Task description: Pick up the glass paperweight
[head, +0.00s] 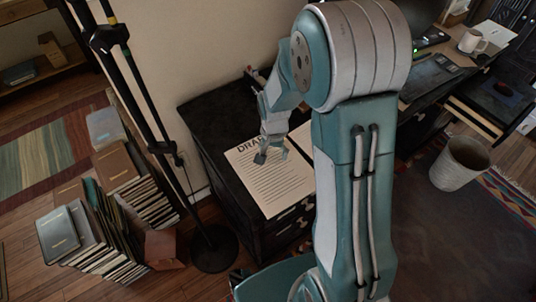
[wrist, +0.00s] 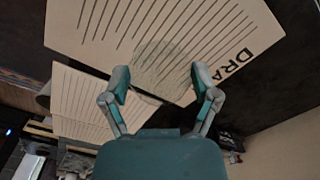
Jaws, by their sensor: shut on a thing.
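The glass paperweight (wrist: 163,58) shows in the wrist view as a faint, clear round shape over the printed page. It sits between the two fingertips of my gripper (wrist: 161,80), which are shut on it. In the head view my gripper (head: 270,152) is over the sheet headed "DRA…" (head: 275,185) on the black cabinet. The glass cannot be made out clearly there. Whether it touches the paper or is just above it, I cannot tell.
The black cabinet (head: 205,115) has a second sheet on it, partly behind my arm. A black lamp stand (head: 213,248) and rows of books (head: 120,165) are at the left. A desk with a white mug (head: 471,41) and a waste bin (head: 459,164) are at the right.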

